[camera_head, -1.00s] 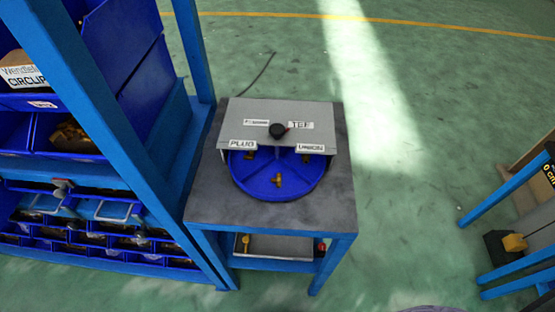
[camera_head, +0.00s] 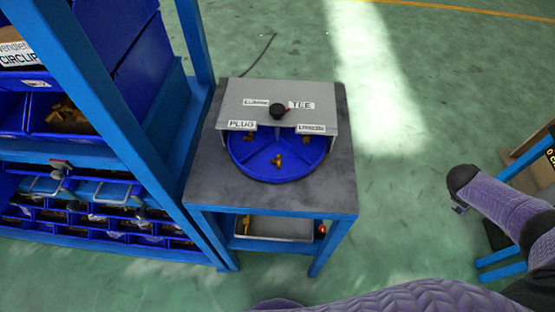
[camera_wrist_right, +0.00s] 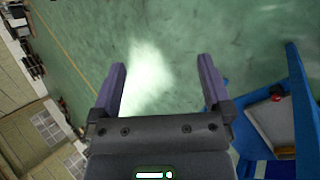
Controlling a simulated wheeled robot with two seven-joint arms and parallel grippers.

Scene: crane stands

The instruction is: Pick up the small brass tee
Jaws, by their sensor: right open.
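A small brass fitting (camera_head: 278,161), which looks like the tee, lies in the front section of the blue divided turntable (camera_head: 262,170) on the stand. Its exact shape is too small to be sure of. My right gripper (camera_wrist_right: 161,66) is open and empty in the right wrist view, with only green floor between its fingers. My right arm comes in at the right of the head view, well apart from the turntable. My left gripper is out of view.
A grey cover (camera_head: 240,108) with a black knob (camera_head: 278,111) and labels, one reading TEE, hides the turntable's back. A blue rack (camera_head: 105,115) with bins stands close at left. A grey tray (camera_head: 275,227) sits on the shelf below.

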